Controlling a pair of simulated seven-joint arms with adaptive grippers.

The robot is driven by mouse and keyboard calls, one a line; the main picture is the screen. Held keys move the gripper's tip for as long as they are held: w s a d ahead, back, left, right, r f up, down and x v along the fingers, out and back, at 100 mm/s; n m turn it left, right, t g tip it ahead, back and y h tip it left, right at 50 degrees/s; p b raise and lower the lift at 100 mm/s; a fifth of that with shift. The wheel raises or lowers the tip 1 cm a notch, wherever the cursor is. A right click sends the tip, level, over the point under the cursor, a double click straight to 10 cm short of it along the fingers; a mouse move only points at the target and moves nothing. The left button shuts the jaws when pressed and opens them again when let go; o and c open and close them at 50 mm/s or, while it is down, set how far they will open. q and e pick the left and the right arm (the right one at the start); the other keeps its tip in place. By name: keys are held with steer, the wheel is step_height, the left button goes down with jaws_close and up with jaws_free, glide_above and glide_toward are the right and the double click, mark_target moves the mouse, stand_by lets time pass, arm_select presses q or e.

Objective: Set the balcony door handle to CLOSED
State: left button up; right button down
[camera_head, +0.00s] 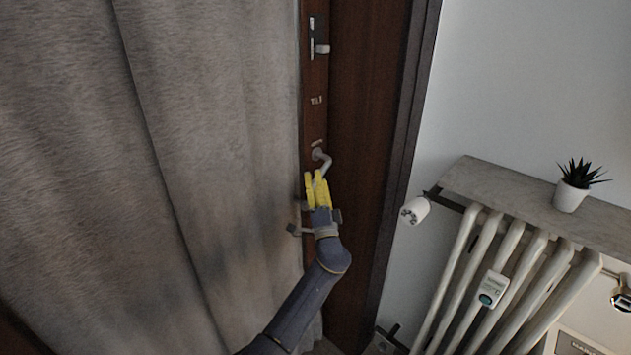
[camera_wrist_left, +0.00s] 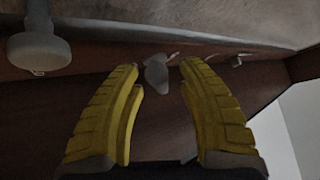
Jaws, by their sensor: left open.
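The balcony door handle, a small grey metal lever (camera_head: 322,157), sits on the dark brown door frame (camera_head: 350,110) beside the curtain. Its lever bends right and down from its round base. A small label (camera_head: 316,100), apparently reading TILT, is above it. My left gripper (camera_head: 316,174), with yellow fingers, is open just below the handle. In the left wrist view, a grey handle-like piece (camera_wrist_left: 157,72) shows between and beyond the open fingertips (camera_wrist_left: 160,68); I cannot tell whether they touch it. My right gripper is not in view.
A second grey fitting (camera_head: 300,229) is beside my left wrist. A latch (camera_head: 320,48) is higher on the frame. Grey curtains (camera_head: 190,150) hang left. At right are a radiator (camera_head: 510,280), its valve (camera_head: 415,210), and a shelf (camera_head: 510,200) with a potted plant (camera_head: 572,193).

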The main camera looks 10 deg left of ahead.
arm_select(q)
steer(key=v, duration=1.1)
steer(key=shift+s+f, duration=0.15)
steer(key=shift+s, duration=0.15)
steer(key=s+a+r+n+g+y, duration=0.1)
steer(key=s+a+r+n+g, duration=0.25)
steer(key=a+r+n, duration=0.2)
steer(key=shift+s+d+r+m+g+h, duration=1.15)
steer(key=shift+d+h, duration=1)
steer(key=shift+h, duration=1.35)
steer(key=shift+m, duration=0.3)
steer(key=w, duration=1.1)
steer(key=w+a, duration=0.1)
steer(key=w, duration=0.4)
steer(key=shift+w+f, duration=0.25)
steer(key=shift+f, duration=0.1)
jaws_close()
